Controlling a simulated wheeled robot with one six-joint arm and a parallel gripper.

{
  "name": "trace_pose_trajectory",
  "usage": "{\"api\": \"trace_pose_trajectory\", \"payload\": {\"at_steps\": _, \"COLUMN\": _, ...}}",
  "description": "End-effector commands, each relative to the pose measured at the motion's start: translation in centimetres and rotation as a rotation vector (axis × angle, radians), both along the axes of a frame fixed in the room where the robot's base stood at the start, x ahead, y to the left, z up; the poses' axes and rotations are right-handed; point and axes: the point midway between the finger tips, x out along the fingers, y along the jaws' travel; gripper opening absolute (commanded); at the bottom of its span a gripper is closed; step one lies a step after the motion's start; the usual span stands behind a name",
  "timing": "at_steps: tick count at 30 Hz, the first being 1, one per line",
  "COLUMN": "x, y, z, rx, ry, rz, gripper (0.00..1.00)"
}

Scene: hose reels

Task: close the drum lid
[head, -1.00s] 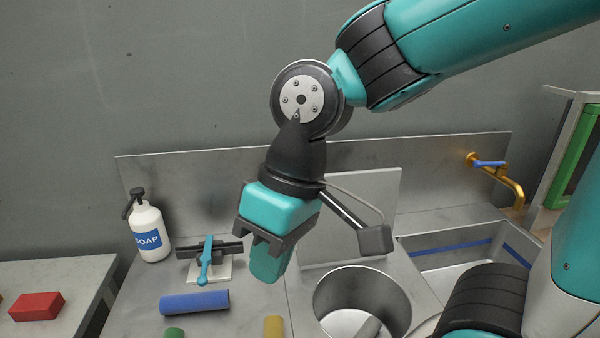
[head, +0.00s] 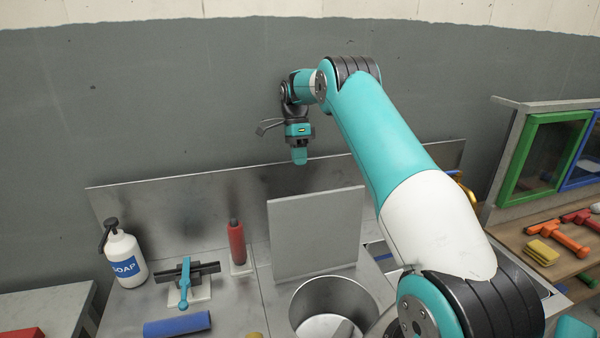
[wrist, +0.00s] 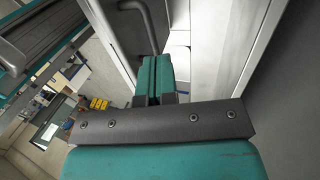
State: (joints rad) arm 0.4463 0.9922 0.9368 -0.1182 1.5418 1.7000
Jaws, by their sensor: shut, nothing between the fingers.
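The drum (head: 302,308) is a round, open metal tub set in the counter, with its mouth facing up and something grey inside. Its lid looks to be the flat grey square panel (head: 315,230) standing upright behind the mouth, so the drum is open. My gripper (head: 300,160) is shut and empty, pointing down. In the head view it appears above the panel's top edge, apart from it and towards the back wall. In the wrist view the closed teal fingers (wrist: 153,80) point between pale upright surfaces; I cannot tell which of these is the lid.
A blue roll (head: 177,325) lies in front. A metal splashback runs behind. A shelf with tools (head: 560,237) is at right.

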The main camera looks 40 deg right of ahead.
Motion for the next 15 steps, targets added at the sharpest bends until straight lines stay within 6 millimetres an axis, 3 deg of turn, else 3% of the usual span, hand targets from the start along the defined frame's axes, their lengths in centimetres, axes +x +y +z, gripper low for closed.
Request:
{"api": "trace_pose_trajectory", "payload": {"at_steps": 3, "x": -0.6, "y": 0.4, "z": -2.2, "rx": -0.001, "ry": 0.003, "rz": 0.004, "gripper": 0.00}}
{"api": "trace_pose_trajectory", "payload": {"at_steps": 15, "x": -2.4, "y": 1.4, "z": -7.6, "rx": 0.000, "ry": 0.001, "rz": 0.008, "gripper": 0.00}}
